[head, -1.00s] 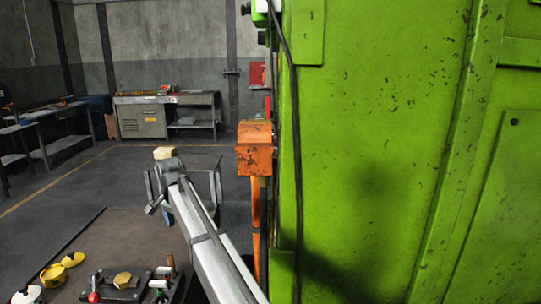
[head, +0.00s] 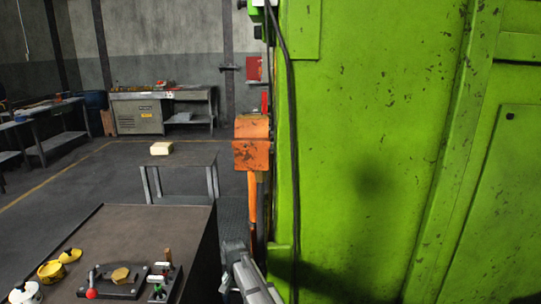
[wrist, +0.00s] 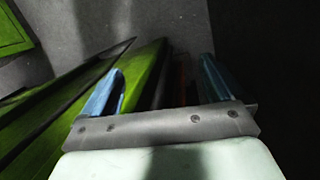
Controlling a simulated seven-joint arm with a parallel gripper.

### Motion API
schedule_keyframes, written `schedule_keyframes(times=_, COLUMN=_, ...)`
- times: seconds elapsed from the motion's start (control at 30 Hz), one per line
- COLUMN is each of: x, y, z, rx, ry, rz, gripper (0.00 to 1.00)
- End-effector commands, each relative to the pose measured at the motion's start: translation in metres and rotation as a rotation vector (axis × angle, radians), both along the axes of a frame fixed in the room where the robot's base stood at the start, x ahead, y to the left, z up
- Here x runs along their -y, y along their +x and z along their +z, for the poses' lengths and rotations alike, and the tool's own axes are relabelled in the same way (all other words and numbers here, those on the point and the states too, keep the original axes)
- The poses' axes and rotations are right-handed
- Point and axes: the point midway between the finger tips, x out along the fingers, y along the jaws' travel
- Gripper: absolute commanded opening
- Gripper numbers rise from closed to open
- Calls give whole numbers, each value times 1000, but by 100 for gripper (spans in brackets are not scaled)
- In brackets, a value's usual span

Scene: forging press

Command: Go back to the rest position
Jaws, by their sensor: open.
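My gripper (wrist: 158,78) shows in the wrist view with its two blue fingers wide apart. No object is between them. Behind the fingers are green machine panels and grey floor. In the head view only part of my arm (head: 248,277) shows, low at the bottom edge beside the green press (head: 390,150). The fingertips cannot be made out there. A pale yellow block (head: 161,148) sits on a small grey table (head: 190,160), well away from my arm.
A brown worktable (head: 150,235) at lower left carries a clamp fixture (head: 125,281) and yellow and white round parts. An orange box on a post (head: 251,143) stands against the press. Workbenches (head: 165,110) line the far wall. Floor to the left is open.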

Motion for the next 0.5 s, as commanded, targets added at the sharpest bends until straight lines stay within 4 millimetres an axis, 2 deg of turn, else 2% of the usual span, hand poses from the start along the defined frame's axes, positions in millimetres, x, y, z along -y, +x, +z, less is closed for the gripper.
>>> schedule_keyframes(times=0.03, x=5, y=-9, z=-20, rx=-29, ry=-1, rz=2, gripper=95)
schedule_keyframes(times=0.1, x=10, y=-20, z=-43, rx=-63, ry=1, rz=4, gripper=95)
schedule_keyframes(times=0.37, x=32, y=-66, z=-123, rx=-190, ry=10, rz=10, gripper=95)
schedule_keyframes(times=0.5, x=52, y=-96, z=-162, rx=-248, ry=17, rz=12, gripper=95)
